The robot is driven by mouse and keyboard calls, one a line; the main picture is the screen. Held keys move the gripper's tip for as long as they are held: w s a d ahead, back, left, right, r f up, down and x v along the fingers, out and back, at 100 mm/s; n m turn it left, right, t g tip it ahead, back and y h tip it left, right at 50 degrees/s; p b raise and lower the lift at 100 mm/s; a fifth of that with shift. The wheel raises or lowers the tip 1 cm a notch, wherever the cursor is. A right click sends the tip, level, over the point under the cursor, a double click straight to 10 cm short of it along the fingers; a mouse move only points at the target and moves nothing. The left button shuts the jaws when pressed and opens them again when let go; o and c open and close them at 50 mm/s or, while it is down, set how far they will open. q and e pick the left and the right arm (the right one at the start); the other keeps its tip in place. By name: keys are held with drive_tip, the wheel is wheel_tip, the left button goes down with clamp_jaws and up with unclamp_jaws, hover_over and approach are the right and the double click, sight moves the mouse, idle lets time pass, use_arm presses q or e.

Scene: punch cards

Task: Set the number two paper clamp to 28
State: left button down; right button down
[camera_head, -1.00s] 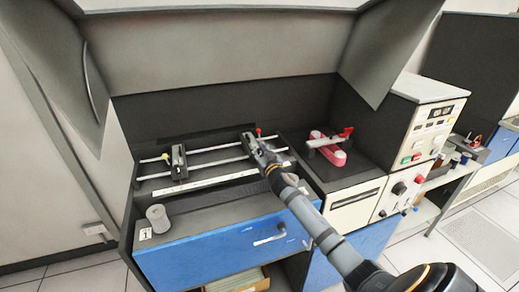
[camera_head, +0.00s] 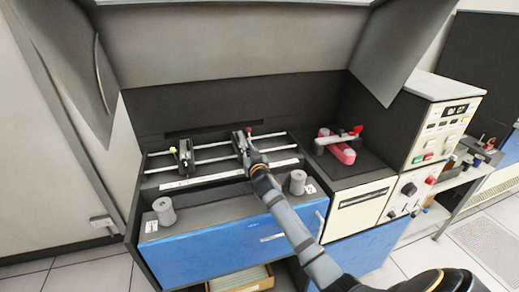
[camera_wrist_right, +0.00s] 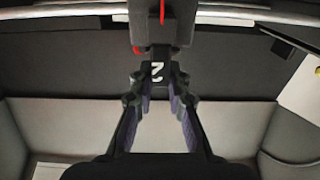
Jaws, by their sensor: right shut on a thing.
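The number two paper clamp (camera_head: 239,141) is a dark block with a red knob on two metal rails in the head view. In the right wrist view the clamp (camera_wrist_right: 157,26) shows its white "2" between the fingers. My right gripper (camera_head: 251,159) is shut on this clamp from the front; it also shows in the right wrist view (camera_wrist_right: 157,84). A white scale strip (camera_head: 198,180) runs along the front of the rails; its figures are too small to read. My left gripper is not in view.
The number one clamp (camera_head: 184,156), with a yellow knob, sits to the left on the same rails. Grey cylinders stand at the left (camera_head: 164,211) and right (camera_head: 298,183) of the front ledge. A pink piece (camera_head: 341,152) lies under a red-handled bar. Rail is free between the clamps.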

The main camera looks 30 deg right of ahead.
drive_tip(key=shift+a, duration=0.2)
drive_tip(key=shift+d, duration=0.1)
drive_tip(key=c, duration=1.3)
unclamp_jaws()
drive_tip(key=shift+s, duration=0.1)
drive_tip(key=v, duration=1.1)
drive_tip(key=shift+s, duration=0.4)
